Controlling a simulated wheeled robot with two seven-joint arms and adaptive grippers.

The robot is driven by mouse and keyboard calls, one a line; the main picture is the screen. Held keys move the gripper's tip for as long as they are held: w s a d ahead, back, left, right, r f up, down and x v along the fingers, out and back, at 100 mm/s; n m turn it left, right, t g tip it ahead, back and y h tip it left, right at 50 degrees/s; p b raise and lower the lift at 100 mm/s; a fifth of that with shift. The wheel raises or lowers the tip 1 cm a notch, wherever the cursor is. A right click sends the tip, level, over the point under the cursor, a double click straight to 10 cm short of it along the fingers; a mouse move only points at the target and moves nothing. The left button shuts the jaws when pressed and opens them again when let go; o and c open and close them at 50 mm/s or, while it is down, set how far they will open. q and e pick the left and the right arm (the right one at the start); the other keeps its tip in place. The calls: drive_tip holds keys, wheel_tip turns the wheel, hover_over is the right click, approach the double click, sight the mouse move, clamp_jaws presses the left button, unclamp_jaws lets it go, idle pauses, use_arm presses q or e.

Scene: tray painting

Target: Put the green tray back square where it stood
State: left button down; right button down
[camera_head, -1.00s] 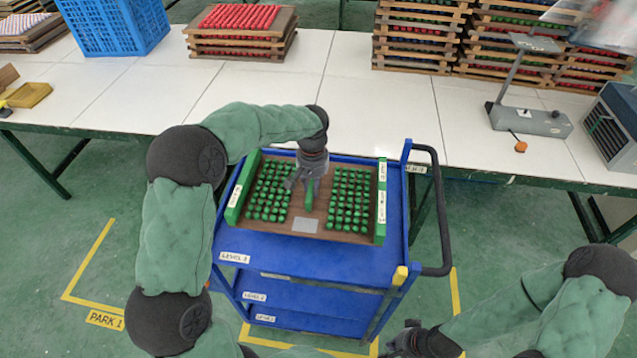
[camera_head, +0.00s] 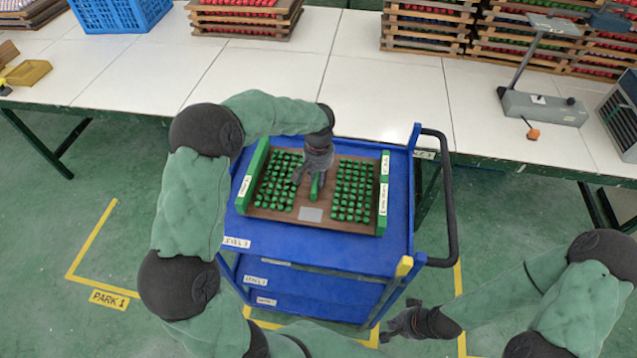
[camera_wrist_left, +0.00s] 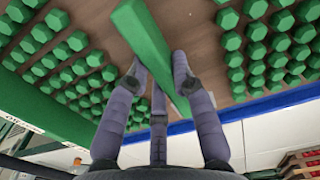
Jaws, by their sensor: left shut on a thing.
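The green tray (camera_head: 311,214) has a brown bed, green side rails and rows of green pegs either side of a central green handle bar. It is over the top deck of the blue cart (camera_head: 325,248), its edges roughly in line with the deck's. I cannot tell whether it touches the deck. My left gripper (camera_head: 311,180) is shut on the handle bar, from above. In the left wrist view, its fingers (camera_wrist_left: 165,80) close around the bar (camera_wrist_left: 148,40). My right gripper (camera_head: 400,322) is empty beyond the cart's near right corner, its fingers apart.
A white table (camera_head: 270,75) runs behind the cart, with a blue crate (camera_head: 122,12), stacked trays (camera_head: 430,30) and a lamp-like stand (camera_head: 543,107). A black push handle (camera_head: 450,200) rises on the cart's right. Yellow floor lines mark PARK 1 (camera_head: 108,299).

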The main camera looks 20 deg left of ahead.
use_arm(q)
drive_tip(key=shift+w+f, duration=0.1)
drive_tip(key=shift+f, duration=1.05)
drive_tip(key=shift+f+b, duration=0.15)
drive_tip(key=shift+b, duration=0.15)
drive_tip(key=c, duration=1.1)
unclamp_jaws()
drive_tip(key=shift+o, duration=0.2)
wheel_tip(320, 180, up, 12)
drive_tip(key=p, duration=0.3)
drive_tip(key=shift+r, duration=0.2)
